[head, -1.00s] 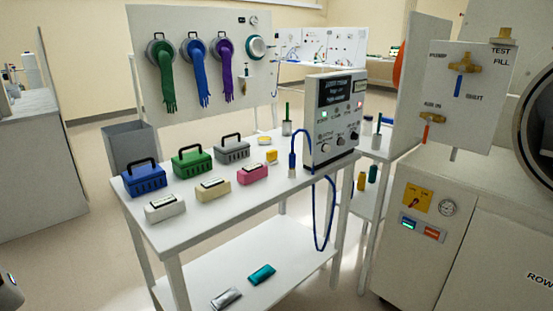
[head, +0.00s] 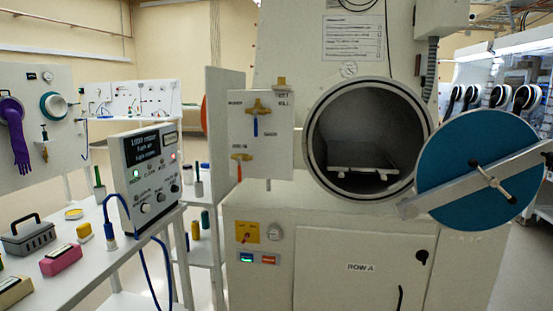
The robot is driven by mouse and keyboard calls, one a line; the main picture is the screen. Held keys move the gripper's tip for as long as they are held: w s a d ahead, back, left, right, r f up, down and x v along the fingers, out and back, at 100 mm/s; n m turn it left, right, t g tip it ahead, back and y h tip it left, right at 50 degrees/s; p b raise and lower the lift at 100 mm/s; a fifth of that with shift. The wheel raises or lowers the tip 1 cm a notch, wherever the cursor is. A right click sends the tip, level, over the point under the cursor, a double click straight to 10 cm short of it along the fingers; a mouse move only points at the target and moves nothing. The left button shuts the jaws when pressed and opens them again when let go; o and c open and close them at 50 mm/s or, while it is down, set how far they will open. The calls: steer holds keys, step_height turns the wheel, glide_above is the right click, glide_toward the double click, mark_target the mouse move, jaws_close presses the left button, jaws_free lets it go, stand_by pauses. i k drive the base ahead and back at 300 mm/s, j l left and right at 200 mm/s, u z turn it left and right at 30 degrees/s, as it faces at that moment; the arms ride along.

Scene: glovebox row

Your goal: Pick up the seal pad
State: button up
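I cannot tell for sure which thing is the seal pad. A pink box (head: 61,259) and a grey case with a black handle (head: 28,235) lie nearer. My gripper is not in view.
A leak meter box (head: 152,172) with a blue hose stands on the bench's right end. At the centre, a round chamber (head: 314,140) is open, with a tray (head: 362,156) inside. Its blue door (head: 455,150) hangs open to the right, reaching outward.

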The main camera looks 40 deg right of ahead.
mark_target(84, 233)
steer(key=i+l, duration=0.3)
steer(key=i+l+u, duration=0.15)
steer(key=i+l, duration=0.15)
steer(key=l, duration=0.2)
steer(key=i+l, duration=0.25)
steer(key=l, duration=0.2)
steer(key=i+l+u, duration=0.1)
steer(key=i+l, duration=0.15)
steer(key=l, duration=0.2)
steer(key=i, duration=0.9)
